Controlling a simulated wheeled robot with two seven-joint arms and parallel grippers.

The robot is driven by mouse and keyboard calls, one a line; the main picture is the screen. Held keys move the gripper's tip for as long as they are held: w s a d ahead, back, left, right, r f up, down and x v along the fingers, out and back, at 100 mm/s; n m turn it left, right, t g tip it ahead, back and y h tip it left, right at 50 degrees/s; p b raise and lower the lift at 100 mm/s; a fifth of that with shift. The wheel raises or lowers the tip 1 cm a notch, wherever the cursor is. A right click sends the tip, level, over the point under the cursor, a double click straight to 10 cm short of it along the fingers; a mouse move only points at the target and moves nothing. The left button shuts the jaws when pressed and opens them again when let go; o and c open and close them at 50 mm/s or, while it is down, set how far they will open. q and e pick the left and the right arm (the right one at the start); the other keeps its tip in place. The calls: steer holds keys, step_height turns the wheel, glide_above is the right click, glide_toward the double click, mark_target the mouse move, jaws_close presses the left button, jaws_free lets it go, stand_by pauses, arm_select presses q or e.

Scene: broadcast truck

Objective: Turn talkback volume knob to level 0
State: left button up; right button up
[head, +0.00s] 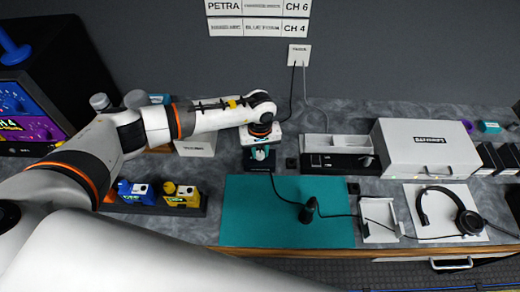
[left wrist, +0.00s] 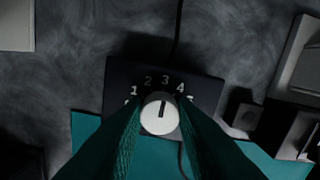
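The talkback knob (left wrist: 160,115) is a round white dial with a dark pointer line, on a dark box (left wrist: 205,90) with white numbers in an arc. Its pointer aims up at about the 3. The 0 at the left is partly covered by a finger. My left gripper (left wrist: 160,112) is over the knob, one dark finger at each side, very close to its edges; contact cannot be told. In the head view my left gripper (head: 261,152) points down over the box (head: 257,166), hiding the knob. My right gripper is not in view.
A teal mat (head: 285,225) lies in front of the box with a small black microphone (head: 308,210) on it. To the right are a tray unit (head: 335,155), a white case (head: 425,146) and a headset (head: 450,212). Blue and yellow devices (head: 182,195) stand at the left. A cable runs behind the box.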

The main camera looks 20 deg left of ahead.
arm_select(q)
steer(key=shift+c, duration=0.2)
steer(key=n+b, duration=0.2)
steer(key=shift+f+b, duration=0.15)
steer(key=shift+b, duration=0.15)
steer(key=n+b, duration=0.5)
steer(key=n, duration=0.1)
steer(key=shift+b, duration=0.35)
steer(key=n+b, duration=0.3)
steer(key=n, duration=0.2)
steer(key=shift+b, duration=0.35)
steer(key=n+b, duration=0.1)
steer(key=n, duration=0.1)
steer(key=n+b, duration=0.2)
steer(key=shift+r+n, duration=0.2)
steer(key=shift+n, duration=0.2)
steer(key=shift+r, duration=0.1)
steer(key=o, duration=1)
